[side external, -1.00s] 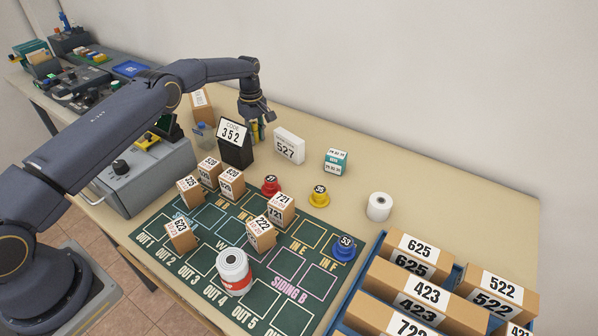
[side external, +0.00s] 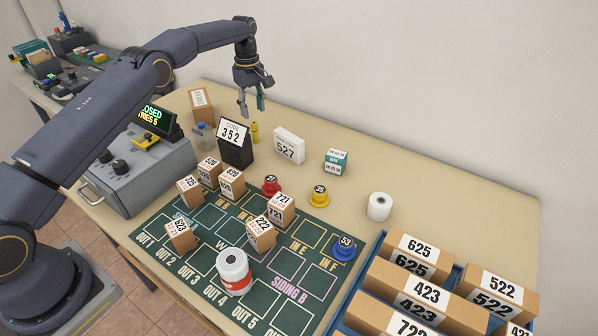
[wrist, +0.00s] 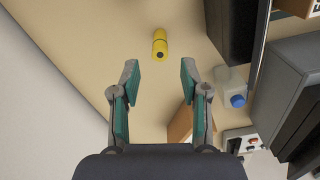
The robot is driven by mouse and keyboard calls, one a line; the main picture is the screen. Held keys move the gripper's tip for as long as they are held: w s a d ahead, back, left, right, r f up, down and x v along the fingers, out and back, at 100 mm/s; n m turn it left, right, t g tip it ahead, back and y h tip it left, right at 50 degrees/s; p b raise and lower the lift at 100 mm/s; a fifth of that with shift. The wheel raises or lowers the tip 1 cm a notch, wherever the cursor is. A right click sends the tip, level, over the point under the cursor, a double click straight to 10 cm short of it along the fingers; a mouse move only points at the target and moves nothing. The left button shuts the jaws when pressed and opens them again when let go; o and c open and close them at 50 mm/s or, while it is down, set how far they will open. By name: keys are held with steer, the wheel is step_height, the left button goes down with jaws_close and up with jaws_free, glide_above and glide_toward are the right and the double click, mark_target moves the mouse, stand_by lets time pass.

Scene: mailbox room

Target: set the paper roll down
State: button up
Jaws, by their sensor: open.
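A plain white roll (side external: 379,206) stands upright on the bare tabletop, right of the mat. Another white roll with a red band (side external: 233,272) stands upright on the front part of the green mat. I cannot tell which one is the task's paper roll. My gripper (side external: 252,108) is open and empty above the back of the table, well away from both rolls. A small yellow cylinder (side external: 254,131) stands on the table below it. In the wrist view, the yellow cylinder (wrist: 160,42) lies beyond my open fingertips (wrist: 159,78), apart from them. Neither white roll shows there.
A black stand with a 352 card (side external: 235,142) and a blue-capped bottle (side external: 202,136) are near the gripper. A blue crate (side external: 350,300) holds long cartons. The back right tabletop is largely clear.

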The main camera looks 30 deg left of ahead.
step_height(320, 180, up, 2)
steer(key=shift+r, duration=0.1)
steer(key=s+d+r+m+t, duration=0.1)
steer(key=s+r+m, duration=0.1)
steer(key=r, duration=0.4)
steer(key=s+d+r+m, duration=0.1)
steer(key=s+d+r, duration=0.1)
steer(key=r, duration=0.5)
steer(key=s+d+r+m+t, duration=0.2)
steer(key=s+d+r+m, duration=0.15)
steer(key=s+r, duration=0.7)
steer(key=s+d+f+m+t, duration=0.1)
steer(key=s+f+m, duration=0.1)
steer(key=s, duration=0.6)
steer(key=s+d+f+m, duration=0.1)
steer(key=s+f+m, duration=0.1)
steer(key=s, duration=0.7)
steer(key=s+f+m+t, duration=0.1)
steer(key=s+m, duration=0.3)
steer(key=s, duration=0.5)
steer(key=shift+d+f+t, duration=0.3)
steer(key=shift+d+f, duration=0.1)
steer(key=shift+f, duration=0.5)
